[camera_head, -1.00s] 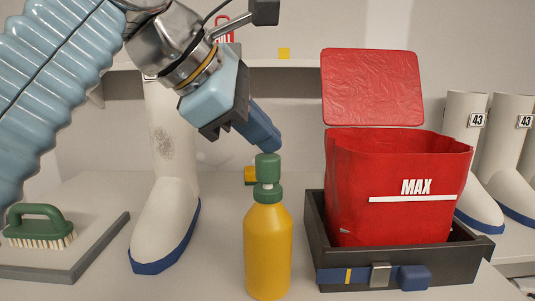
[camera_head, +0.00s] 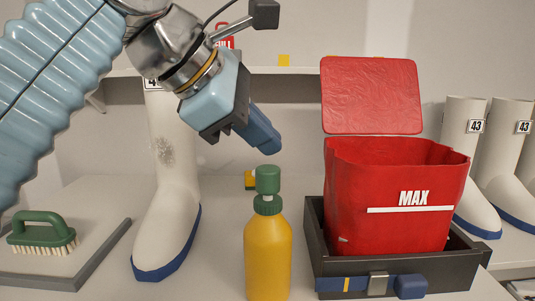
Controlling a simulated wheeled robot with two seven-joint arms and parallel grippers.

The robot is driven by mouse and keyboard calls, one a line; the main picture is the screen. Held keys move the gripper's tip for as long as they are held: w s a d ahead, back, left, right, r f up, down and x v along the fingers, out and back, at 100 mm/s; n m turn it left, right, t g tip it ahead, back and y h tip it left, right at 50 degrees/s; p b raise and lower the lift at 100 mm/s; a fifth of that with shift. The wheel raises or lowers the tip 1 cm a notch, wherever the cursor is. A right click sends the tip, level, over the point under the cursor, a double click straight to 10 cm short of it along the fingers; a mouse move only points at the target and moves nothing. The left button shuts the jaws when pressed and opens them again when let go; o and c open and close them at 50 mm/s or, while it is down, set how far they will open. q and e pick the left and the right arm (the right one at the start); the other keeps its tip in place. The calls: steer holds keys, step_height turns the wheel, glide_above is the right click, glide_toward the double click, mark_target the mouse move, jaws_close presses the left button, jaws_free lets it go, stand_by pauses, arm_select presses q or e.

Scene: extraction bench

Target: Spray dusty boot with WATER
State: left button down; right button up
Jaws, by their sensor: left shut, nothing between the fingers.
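The dusty boot (camera_head: 168,215) is white with a blue sole and stands upright left of centre. A grey dusty patch (camera_head: 163,151) marks its shaft. A yellow spray bottle (camera_head: 267,255) with a green pump head (camera_head: 268,180) stands upright in front, right of the boot. No WATER label can be read on the side facing me. My left gripper (camera_head: 269,145) is shut and empty, its blue fingertips just above the pump head with a small gap. My right gripper is not in view.
A red bag marked MAX (camera_head: 390,190) with an open lid sits in a dark tray (camera_head: 318,262) at right. A green brush (camera_head: 40,232) lies on a grey mat (camera_head: 98,252) at left. Other white boots (camera_head: 465,150) stand at far right.

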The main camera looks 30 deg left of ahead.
mark_target(263, 170)
arm_select(q)
steer(key=shift+r, duration=0.15)
step_height(263, 170, up, 6)
steer(key=shift+f, duration=0.1)
stand_by(0.6)
stand_by(0.7)
